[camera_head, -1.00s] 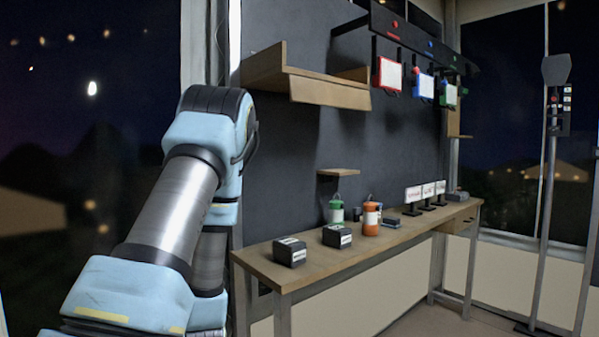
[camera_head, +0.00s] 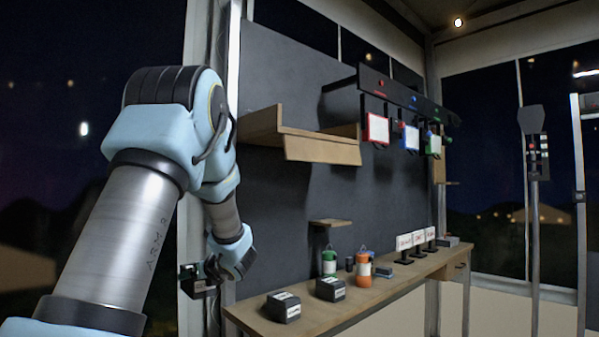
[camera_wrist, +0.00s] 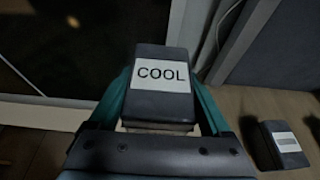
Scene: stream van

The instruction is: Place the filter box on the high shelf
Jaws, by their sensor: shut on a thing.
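My gripper (camera_wrist: 162,100) is shut on a dark grey box (camera_wrist: 165,55) with a white label reading COOL; the fingers lie along both its sides. In the head view, my gripper (camera_head: 212,274) hangs low beside the table's left end, and the held box (camera_head: 190,273) shows small and dark there. The box is well below the high wooden shelf (camera_head: 322,150), which is fixed to the dark wall panel, to the upper right of the gripper. The shelf has a raised front board; its inside is hidden.
Two similar dark boxes (camera_head: 283,307) (camera_head: 331,289) stand on the wooden table (camera_head: 385,291). Coloured framed panels (camera_head: 378,128) hang from a rack right of the high shelf.

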